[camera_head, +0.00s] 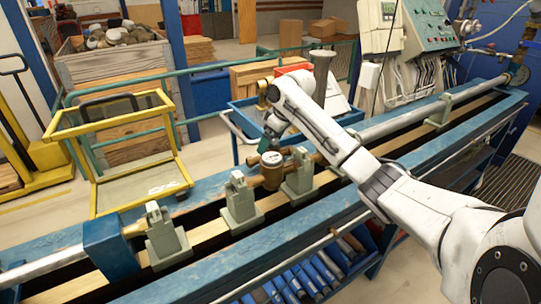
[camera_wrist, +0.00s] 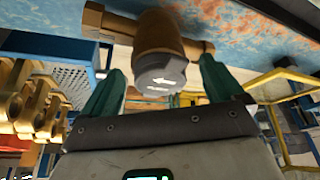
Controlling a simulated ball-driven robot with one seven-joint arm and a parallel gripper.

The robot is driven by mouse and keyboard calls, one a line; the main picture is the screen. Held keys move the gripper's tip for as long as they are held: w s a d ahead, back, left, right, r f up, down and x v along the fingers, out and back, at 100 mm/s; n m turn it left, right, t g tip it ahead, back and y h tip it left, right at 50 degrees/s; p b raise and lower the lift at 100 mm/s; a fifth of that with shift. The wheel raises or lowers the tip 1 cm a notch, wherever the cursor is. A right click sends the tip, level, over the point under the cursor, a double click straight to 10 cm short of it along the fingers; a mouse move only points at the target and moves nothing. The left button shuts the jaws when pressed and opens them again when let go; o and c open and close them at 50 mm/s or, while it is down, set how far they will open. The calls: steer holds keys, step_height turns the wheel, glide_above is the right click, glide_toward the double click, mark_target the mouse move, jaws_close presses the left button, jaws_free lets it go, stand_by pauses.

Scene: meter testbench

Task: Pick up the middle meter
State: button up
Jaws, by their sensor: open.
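A brass meter (camera_head: 271,178) with a round grey lid sits on the blue test bench between grey-green clamp blocks. In the wrist view the meter (camera_wrist: 158,38) shows its grey lid with a white arrow facing me, and its brass pipe ends reach to both sides. My gripper (camera_wrist: 162,85) is open, with one green finger on each side of the lid. In the head view my gripper (camera_head: 270,141) is close to the meter's top, partly hidden by my wrist. I cannot tell whether the fingers touch the meter.
Clamp blocks (camera_head: 240,205) stand along the bench rail (camera_head: 205,233). A blue cart (camera_head: 243,117) with brass parts stands behind the bench, and a yellow trolley (camera_head: 140,195) stands at left. Several brass pieces (camera_wrist: 38,108) show left in the wrist view. A control panel (camera_head: 420,25) is at the back right.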

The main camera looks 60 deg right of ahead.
steer(key=shift+w+f, duration=0.15)
steer(key=shift+f, duration=0.15)
steer(key=shift+c, duration=0.2)
jaws_close()
stand_by(0.5)
steer(key=shift+r, duration=0.1)
